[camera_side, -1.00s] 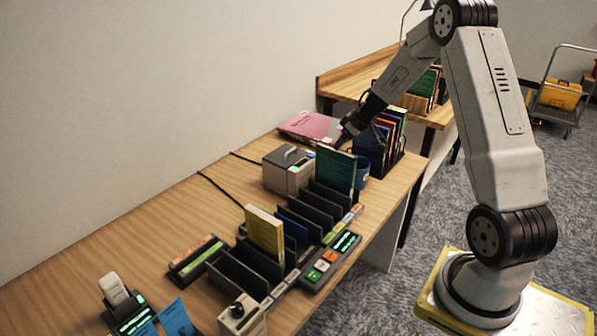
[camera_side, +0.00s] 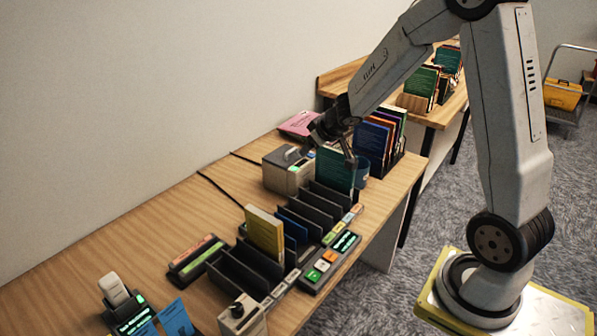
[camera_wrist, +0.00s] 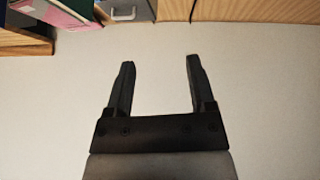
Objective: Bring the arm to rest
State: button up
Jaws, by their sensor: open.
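My gripper (camera_side: 335,140) is above the back part of the wooden desk in the side view, near a green book that stands in the black slotted sorter. In the wrist view my gripper (camera_wrist: 158,78) is open, its two dark fingers apart with nothing between them and pale wall behind. The green book (camera_side: 334,168) stands upright in the far slots of the sorter (camera_side: 318,196). A yellow book (camera_side: 264,232) stands in a nearer slot. In the side view I cannot tell whether a finger touches the green book or only passes in front of it.
A grey box (camera_side: 283,172) and a pink book (camera_side: 298,124) lie behind the sorter. A rack of upright books (camera_side: 377,142) stands right of my gripper. A second table (camera_side: 440,117) with books is beyond. The left part of the desk (camera_side: 90,255) is mostly clear.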

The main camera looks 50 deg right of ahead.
jog(key=s+a+f+g+y, duration=0.2)
jog(key=s+a+g, duration=0.3)
jog(key=s+a, duration=1.1)
jog(key=shift+s+a+f, duration=0.15)
jog(key=shift+s+f, duration=0.35)
jog(key=shift+s, duration=0.05)
